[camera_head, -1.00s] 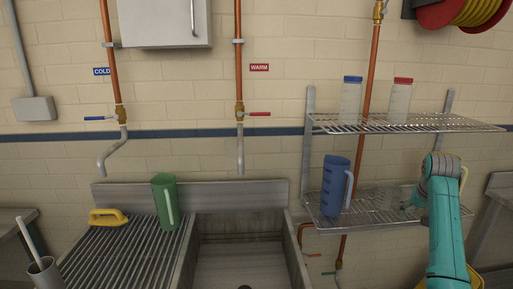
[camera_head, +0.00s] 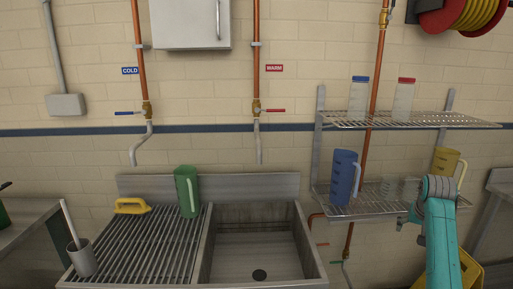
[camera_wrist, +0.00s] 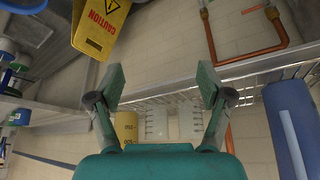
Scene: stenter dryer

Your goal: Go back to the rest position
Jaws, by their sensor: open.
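My gripper (camera_wrist: 161,82) is open and empty in the wrist view, its two fingers wide apart. Beyond the fingers are a wire shelf and two clear containers (camera_wrist: 188,120). A yellow jug (camera_wrist: 125,127) is left of them and a blue jug (camera_wrist: 295,125) is at the right edge. In the head view my teal arm stands at the lower right, in front of the lower shelf (camera_head: 372,208). On that shelf are the blue jug (camera_head: 344,176), the clear containers and the yellow jug (camera_head: 446,161). Any gripper part there is too small to make out clearly.
A sink (camera_head: 258,250) with a ribbed drainboard (camera_head: 140,245) is left of the shelves. The drainboard holds a green jug (camera_head: 187,191) and a yellow-handled tool (camera_head: 131,205). Two capped bottles stand on the upper shelf (camera_head: 415,120). A yellow caution object (camera_wrist: 97,28) shows in the wrist view.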

